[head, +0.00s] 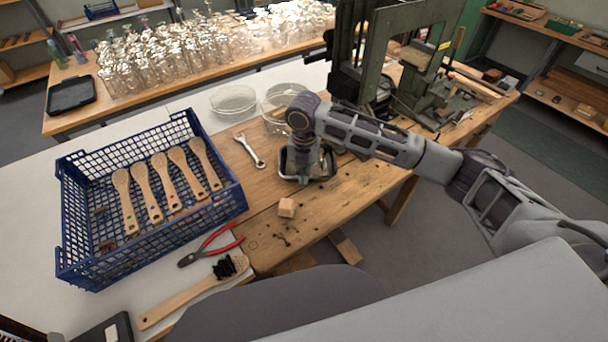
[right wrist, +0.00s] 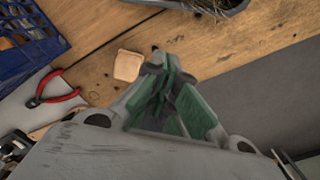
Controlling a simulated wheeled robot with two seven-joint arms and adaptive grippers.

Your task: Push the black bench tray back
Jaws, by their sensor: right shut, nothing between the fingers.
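The black bench tray (head: 326,177) sits on the wooden workbench, just right of the open-end wrench. Its near edge also shows at the top of the right wrist view (right wrist: 196,14), with dark bristly contents. My right gripper (head: 302,179) points down at the tray's near side in the head view, and the arm hides part of the tray. In the right wrist view its fingers (right wrist: 160,58) are closed together with nothing between them, below the tray's edge. I cannot tell whether they touch the tray. My left gripper is not in view.
A blue crate (head: 150,255) of brushes and red-handled pliers (head: 212,246) are further left. A green press (head: 408,60) stands behind right.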

